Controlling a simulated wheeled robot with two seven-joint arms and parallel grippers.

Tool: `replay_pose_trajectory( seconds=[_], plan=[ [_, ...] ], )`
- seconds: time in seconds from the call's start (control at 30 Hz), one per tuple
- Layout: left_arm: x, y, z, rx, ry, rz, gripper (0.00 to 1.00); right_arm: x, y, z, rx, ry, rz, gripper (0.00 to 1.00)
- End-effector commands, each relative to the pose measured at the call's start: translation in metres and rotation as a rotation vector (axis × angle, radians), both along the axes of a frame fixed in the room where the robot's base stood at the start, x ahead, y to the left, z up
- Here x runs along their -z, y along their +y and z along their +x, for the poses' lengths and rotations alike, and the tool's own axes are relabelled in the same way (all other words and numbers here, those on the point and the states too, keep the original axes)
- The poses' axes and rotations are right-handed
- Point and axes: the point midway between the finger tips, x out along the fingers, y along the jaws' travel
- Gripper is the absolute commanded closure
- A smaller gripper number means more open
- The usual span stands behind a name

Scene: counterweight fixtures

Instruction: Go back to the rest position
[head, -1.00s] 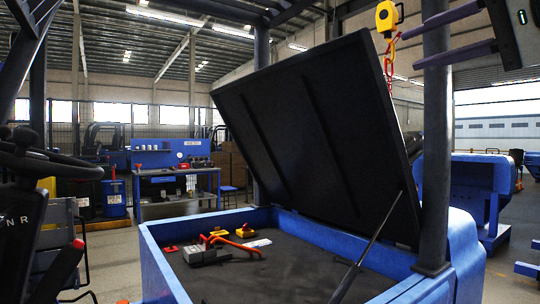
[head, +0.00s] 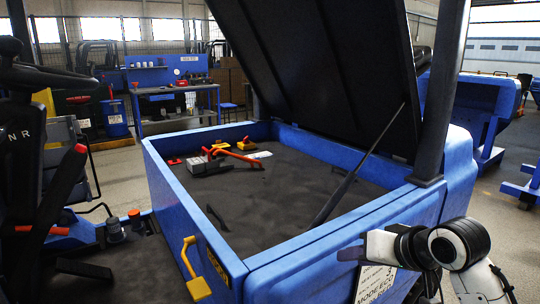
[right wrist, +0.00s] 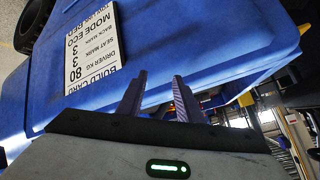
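My right gripper (head: 352,252) is low at the right in the head view, in front of the side of the blue truck bed (head: 310,246). In the right wrist view its two purple fingers (right wrist: 158,92) stand apart with nothing between them. A white build card (right wrist: 95,48) on the blue side panel shows upside down beside the fingers; in the head view part of it (head: 374,284) shows below the gripper. My left gripper is not in view.
The black lid (head: 315,70) stands raised over the bed on a strut (head: 360,165). Several grey, red and yellow parts (head: 215,160) lie inside. A yellow handle (head: 194,272) is on the bed's near side. A steering wheel (head: 45,77) is at the left. A blue workbench (head: 170,95) stands behind.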

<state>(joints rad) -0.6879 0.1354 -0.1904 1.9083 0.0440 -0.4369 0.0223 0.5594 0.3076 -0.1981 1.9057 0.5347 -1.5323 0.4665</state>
Motion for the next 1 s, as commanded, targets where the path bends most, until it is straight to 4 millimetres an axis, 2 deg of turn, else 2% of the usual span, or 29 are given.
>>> replay_pose_trajectory(
  seconds=[0.03,0.1,0.17,0.3,0.4,0.5,0.7,0.83,0.9,1.0],
  plan=[
    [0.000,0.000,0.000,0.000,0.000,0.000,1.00,0.033,0.003,-0.021,-0.014,0.034,-0.027,0.67],
    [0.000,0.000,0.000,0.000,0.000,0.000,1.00,0.071,0.003,-0.050,-0.033,0.071,-0.075,0.67],
    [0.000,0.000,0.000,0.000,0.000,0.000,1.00,0.100,0.002,-0.077,-0.047,0.103,-0.114,0.67],
    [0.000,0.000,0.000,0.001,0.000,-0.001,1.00,0.156,-0.003,-0.148,-0.081,0.182,-0.201,0.67],
    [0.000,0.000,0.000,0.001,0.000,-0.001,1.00,0.182,-0.009,-0.197,-0.101,0.235,-0.259,0.67],
    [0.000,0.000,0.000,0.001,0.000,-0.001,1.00,0.198,-0.016,-0.238,-0.118,0.283,-0.306,0.67],
    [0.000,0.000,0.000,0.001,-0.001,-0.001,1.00,0.215,-0.029,-0.305,-0.143,0.368,-0.381,0.67],
    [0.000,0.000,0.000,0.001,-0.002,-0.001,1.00,0.218,-0.038,-0.345,-0.158,0.421,-0.425,0.67],
    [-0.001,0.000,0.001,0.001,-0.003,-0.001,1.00,0.233,-0.032,-0.328,-0.161,0.369,-0.413,0.67],
    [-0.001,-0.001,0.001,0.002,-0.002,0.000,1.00,0.251,-0.024,-0.316,-0.162,0.311,-0.394,0.67]
  ],
)
